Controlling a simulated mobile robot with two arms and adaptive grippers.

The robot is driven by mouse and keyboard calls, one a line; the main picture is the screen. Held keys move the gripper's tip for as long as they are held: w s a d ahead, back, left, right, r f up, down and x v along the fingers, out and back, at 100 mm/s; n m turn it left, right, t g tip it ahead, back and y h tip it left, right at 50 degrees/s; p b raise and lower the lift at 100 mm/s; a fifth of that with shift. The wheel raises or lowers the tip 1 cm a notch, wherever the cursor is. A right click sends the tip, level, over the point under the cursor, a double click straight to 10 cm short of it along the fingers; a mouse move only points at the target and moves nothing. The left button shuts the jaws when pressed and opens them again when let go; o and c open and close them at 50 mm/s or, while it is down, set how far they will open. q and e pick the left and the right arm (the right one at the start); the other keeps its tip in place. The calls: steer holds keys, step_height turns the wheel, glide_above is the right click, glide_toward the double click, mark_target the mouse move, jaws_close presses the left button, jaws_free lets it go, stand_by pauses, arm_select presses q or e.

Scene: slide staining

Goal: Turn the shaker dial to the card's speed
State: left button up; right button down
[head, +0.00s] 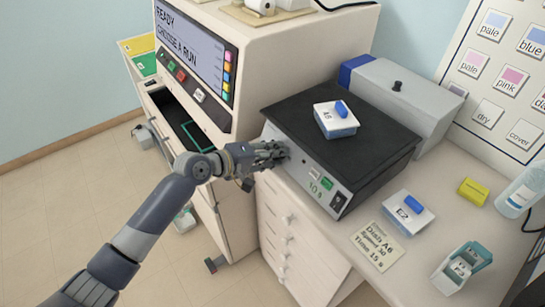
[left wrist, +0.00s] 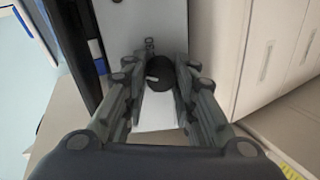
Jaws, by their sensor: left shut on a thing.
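The shaker (head: 385,155) is a black-topped box with a grey front panel on the counter. Its green display (head: 320,186) seems to read 40, small and hard to make out. My left gripper (head: 280,152) is at the left end of the front panel, shut on the dark round dial (left wrist: 160,74), which shows between the fingers in the left wrist view. In the head view the fingers hide the dial. The card (head: 377,246) on the counter reads Dish A6, Speed 30, Time 15 s. Dish A6 (head: 335,122), with a blue-handled lid, sits on the shaker top. My right gripper is not in view.
Dish E2 (head: 408,214) stands right of the shaker. A teal-and-white holder (head: 461,268), yellow block (head: 473,191) and bottle (head: 520,190) are on the counter. A large machine (head: 270,70) with a screen reading READY, CHOOSE A RUN stands left of the shaker.

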arm_select(q)
steer(key=m+b, duration=0.2)
steer(key=m, duration=0.2)
steer(key=shift+f, duration=0.2)
steer(key=m+b, duration=0.3)
steer(key=m, duration=0.3)
steer(key=shift+s+r, duration=0.1)
steer(key=shift+m, duration=0.3)
steer(key=o, duration=1.1)
steer(key=shift+c, duration=0.2)
steer(key=shift+r, duration=0.1)
steer(key=v, duration=1.2)
steer(key=shift+s+d, duration=0.1)
